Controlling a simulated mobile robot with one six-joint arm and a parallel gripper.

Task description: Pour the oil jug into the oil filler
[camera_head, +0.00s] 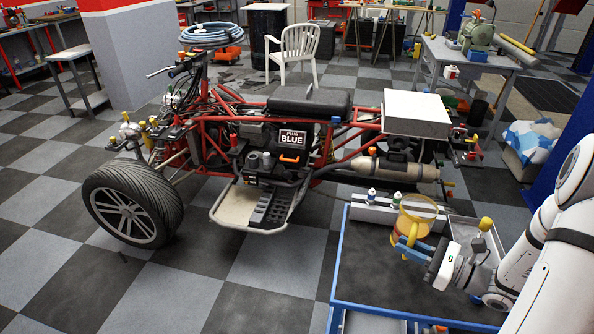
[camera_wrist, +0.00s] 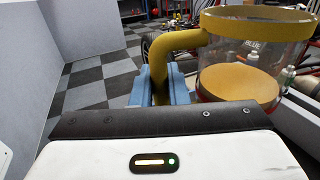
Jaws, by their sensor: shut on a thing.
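The oil jug (camera_head: 416,212) is clear with a yellow rim, a yellow handle and amber oil inside. It also shows in the wrist view (camera_wrist: 252,62), upright, with its oil surface about level. My gripper (camera_head: 408,249) is shut on the jug's handle; its blue fingers show on both sides of the handle in the wrist view (camera_wrist: 160,88). The jug is above the blue-edged cart, right of the stripped quad (camera_head: 310,105). The quad's engine area carries a "PLUG BLUE" label (camera_head: 292,138). I cannot tell for certain which part there is the oil filler.
The blue cart (camera_head: 350,270) holds small white bottles (camera_head: 371,196) and a grey tray close to my gripper. A silver cylinder (camera_head: 392,168) runs along the quad's near side. A front wheel (camera_head: 132,203) stands at left. The checkered floor (camera_head: 255,285) before the quad is clear.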

